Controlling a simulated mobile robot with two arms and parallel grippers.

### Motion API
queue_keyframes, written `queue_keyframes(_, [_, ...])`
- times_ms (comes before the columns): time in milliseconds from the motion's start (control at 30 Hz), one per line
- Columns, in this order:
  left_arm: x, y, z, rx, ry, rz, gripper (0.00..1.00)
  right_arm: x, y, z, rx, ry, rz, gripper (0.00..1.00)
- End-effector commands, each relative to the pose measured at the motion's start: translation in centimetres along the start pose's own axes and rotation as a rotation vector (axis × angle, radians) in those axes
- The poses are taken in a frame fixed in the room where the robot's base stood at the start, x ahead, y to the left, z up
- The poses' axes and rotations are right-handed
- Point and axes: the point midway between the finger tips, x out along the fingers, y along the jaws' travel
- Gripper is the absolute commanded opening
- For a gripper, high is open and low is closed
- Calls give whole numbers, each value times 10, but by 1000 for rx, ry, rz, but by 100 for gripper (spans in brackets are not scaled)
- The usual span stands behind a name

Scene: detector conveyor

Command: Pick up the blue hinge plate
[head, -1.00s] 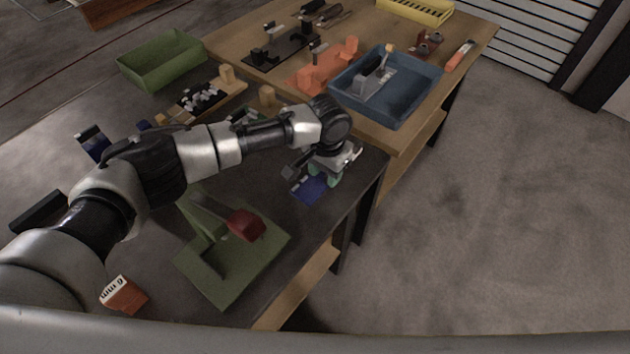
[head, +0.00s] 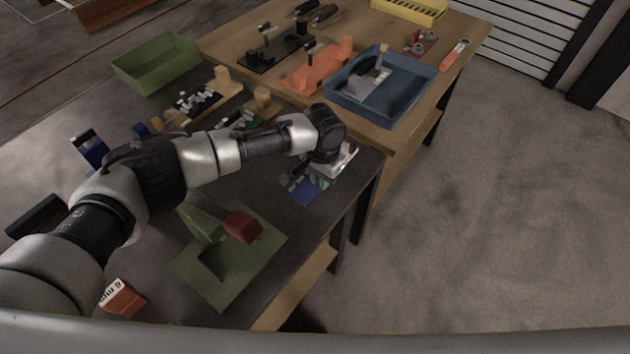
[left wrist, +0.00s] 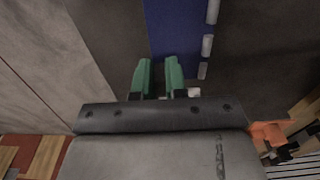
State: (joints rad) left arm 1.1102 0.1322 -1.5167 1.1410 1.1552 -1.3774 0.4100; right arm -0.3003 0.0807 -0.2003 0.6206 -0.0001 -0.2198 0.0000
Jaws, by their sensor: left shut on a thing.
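The blue hinge plate (head: 303,192) lies on the dark table near its right edge, partly hidden by my left gripper. In the left wrist view the blue plate (left wrist: 176,28) runs away from the fingers, with light hinge knuckles along its right side. My left gripper (head: 319,181) is at the plate's right end in the head view. Its green fingertips (left wrist: 159,75) are close together at the plate's near end, shut on it. I cannot tell whether the plate is clear of the table. My right gripper is not in view.
A green fixture with a red block (head: 243,227) stands in front of the plate. A blue bin (head: 422,88) and an orange fixture (head: 310,72) are on the wooden table behind. A green bin (head: 150,72) is at the back left. Open floor lies to the right.

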Motion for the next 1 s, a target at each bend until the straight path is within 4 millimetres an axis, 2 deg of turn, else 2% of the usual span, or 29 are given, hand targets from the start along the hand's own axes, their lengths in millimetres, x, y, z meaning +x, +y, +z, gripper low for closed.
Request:
queue_keyframes(267, [-14,0,-1,1,2,1,0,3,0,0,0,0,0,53])
queue_keyframes(433, [-44,0,-1,3,6,0,0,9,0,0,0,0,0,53])
queue_keyframes(733, [-81,62,-38,5,4,2,0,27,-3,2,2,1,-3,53])
queue_keyframes(1000, [-104,92,-57,2,3,0,0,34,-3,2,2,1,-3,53])
